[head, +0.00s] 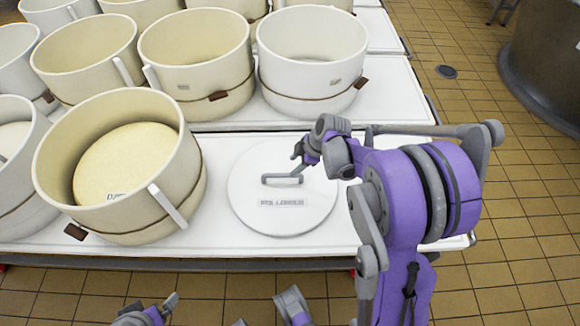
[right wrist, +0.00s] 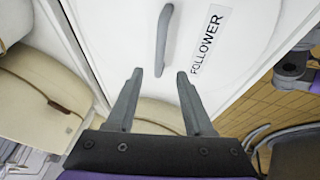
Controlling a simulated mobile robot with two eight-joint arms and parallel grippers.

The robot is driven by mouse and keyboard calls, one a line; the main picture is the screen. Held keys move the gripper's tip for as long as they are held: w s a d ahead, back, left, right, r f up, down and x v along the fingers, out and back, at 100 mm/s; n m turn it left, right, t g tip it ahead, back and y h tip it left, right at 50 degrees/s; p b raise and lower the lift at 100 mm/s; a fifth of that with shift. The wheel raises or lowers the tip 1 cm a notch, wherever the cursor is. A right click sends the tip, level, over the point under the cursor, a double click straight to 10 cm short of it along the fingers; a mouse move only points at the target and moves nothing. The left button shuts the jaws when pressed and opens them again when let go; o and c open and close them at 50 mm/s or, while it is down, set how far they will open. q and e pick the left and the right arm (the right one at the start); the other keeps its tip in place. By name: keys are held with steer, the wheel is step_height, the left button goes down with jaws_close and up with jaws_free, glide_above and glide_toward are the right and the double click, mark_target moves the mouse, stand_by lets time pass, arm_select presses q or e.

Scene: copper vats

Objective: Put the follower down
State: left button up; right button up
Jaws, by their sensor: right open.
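The follower (head: 280,215) is a white round disc with a grey bar handle (head: 282,179) and a label reading FOLLOWER. In the head view it lies flat on the white table. My right gripper (head: 303,154) is just beyond the handle's right end, open and empty. In the right wrist view, the follower (right wrist: 125,35) fills the upper middle. Its handle (right wrist: 163,40) is ahead of my open fingertips (right wrist: 160,73), with a gap between. Purple and grey parts of mine show at the bottom edge of the head view; whether the left gripper is open is not clear.
A cream tub (head: 60,165) with a pale disc (head: 125,163) inside stands left of the follower. A white tub (head: 312,70) and several cream tubs stand behind. The table's front edge is close below the follower. Tiled floor (head: 520,200) lies right of the table.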

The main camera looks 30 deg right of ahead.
steer(key=s+a+r+m+h, duration=0.1)
steer(key=s+a+r+m, duration=0.3)
steer(key=s, duration=0.5)
steer(key=s+a+r+m+h, duration=0.1)
steer(key=s+a+r+m, duration=0.2)
steer(key=s+a+m, duration=0.5)
steer(key=shift+s+a+r+t+h, duration=0.3)
steer(key=shift+s+a+r+h, duration=0.15)
steer(key=shift+s, duration=0.75)
